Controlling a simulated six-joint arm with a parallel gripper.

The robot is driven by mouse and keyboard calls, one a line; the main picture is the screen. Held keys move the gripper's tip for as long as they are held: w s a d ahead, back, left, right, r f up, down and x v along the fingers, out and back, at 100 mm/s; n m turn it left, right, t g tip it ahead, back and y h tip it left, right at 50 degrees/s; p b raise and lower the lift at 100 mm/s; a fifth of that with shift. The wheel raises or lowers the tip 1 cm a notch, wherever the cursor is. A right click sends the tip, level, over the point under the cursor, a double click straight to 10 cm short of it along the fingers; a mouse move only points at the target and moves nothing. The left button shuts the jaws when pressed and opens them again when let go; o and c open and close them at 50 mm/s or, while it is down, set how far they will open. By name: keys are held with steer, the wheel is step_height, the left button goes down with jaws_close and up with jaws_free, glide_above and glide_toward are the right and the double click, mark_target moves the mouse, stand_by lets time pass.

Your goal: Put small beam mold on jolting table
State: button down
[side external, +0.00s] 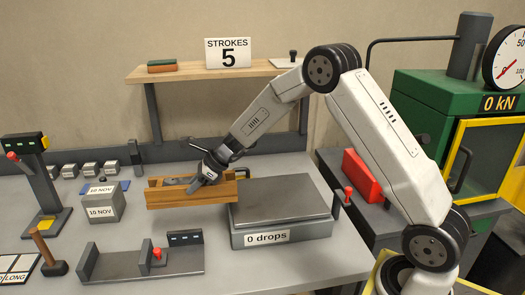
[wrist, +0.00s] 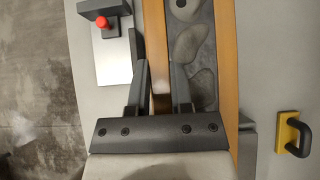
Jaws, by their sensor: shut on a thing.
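The small beam mold (side external: 165,199) is a long wooden box, filled with grey material with stone-like lumps in the wrist view (wrist: 158,40). My gripper (side external: 207,176) is shut on one long wooden wall of it, with one finger on each side of that wall in the wrist view (wrist: 158,78). The mold looks level and seems held above the bench. The jolting table (side external: 282,198) is a low grey block with a flat bare top plate and a "0 drops" label. The mold's right end is close to the plate's left edge; any overlap is unclear.
A grey device with a red button (side external: 157,254) stands in front of the mold. A grey block labelled "10 NOV" (side external: 103,207) is to its left. A shelf (side external: 200,71) stands behind. A red box (side external: 362,176) is right of the jolting table.

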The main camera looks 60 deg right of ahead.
mark_target(180, 184)
steer(key=w, duration=0.2)
steer(key=w+f, duration=0.1)
steer(key=w, duration=0.1)
steer(key=w+f, duration=0.1)
steer(key=w, duration=0.1)
steer(key=shift+w+f, duration=0.2)
steer(key=w+f, duration=0.4)
steer(key=f, duration=0.1)
steer(key=shift+w, duration=0.35)
steer(key=shift+f, duration=0.1)
steer(key=shift+w+f, duration=0.4)
steer(key=shift+f, duration=1.3)
steer(key=shift+f, duration=0.15)
steer(key=c, duration=0.9)
jaws_free()
steer(key=shift+s+f, duration=0.2)
steer(key=shift+f, duration=0.1)
steer(key=o, duration=0.4)
